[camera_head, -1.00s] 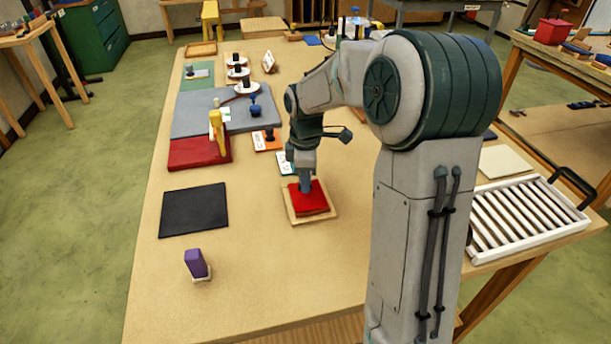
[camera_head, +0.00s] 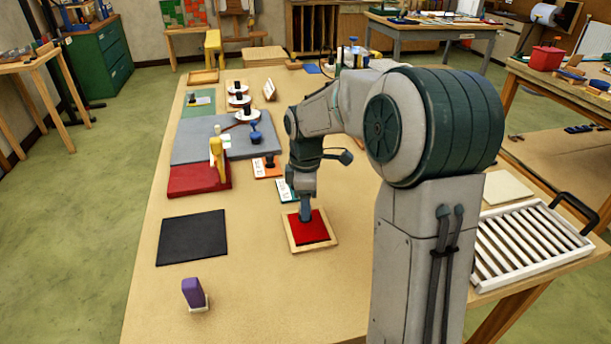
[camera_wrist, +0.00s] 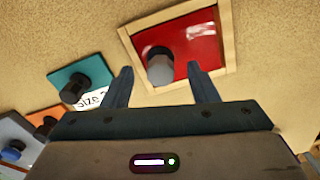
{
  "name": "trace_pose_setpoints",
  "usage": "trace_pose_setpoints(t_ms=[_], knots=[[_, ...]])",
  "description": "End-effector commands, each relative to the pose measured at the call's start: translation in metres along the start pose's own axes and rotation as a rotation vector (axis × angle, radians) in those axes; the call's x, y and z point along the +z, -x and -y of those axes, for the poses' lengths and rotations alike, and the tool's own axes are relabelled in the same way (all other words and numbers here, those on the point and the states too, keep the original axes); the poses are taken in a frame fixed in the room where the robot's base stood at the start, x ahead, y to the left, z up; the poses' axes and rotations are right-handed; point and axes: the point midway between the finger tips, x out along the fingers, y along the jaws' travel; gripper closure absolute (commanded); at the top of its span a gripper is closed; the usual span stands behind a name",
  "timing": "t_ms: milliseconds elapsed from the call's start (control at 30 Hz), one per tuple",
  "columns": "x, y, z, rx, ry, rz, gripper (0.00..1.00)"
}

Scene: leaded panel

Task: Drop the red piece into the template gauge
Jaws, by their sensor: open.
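The red piece (camera_head: 316,232) lies flat inside the wooden rim of the template gauge (camera_head: 333,241). In the wrist view the red piece (camera_wrist: 195,45) appears level within the pale frame of the gauge (camera_wrist: 228,60), with a narrow wood border around it. A grey-black knob (camera_wrist: 160,66) stands on the red piece. My gripper (camera_wrist: 160,72) is open, with one finger on each side of the knob and a gap showing to both. In the head view my gripper (camera_head: 305,215) is low over the piece and its fingertips are hard to make out.
A teal piece (camera_wrist: 82,82) with a black knob lies near the gauge, beside a size card. An orange piece (camera_head: 266,166), a dark mat (camera_head: 192,238) and a purple block (camera_head: 193,293) lie to the left. A white slatted rack (camera_head: 530,240) is at right.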

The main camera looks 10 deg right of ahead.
Motion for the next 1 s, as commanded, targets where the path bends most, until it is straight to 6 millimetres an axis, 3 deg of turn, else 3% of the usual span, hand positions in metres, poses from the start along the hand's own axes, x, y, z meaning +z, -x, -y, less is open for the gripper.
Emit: trace_pose_setpoints(t_ms=[300, 500, 700, 1000], knots=[[0.0, 0.075, -0.001, 0.006, -0.001, -0.001, 0.47], [-0.001, 0.105, 0.0, 0.003, -0.001, -0.002, 0.47], [0.0, 0.115, 0.0, 0.001, -0.001, -0.001, 0.47], [0.0, 0.115, 0.0, 0.001, -0.001, -0.001, 0.47]])
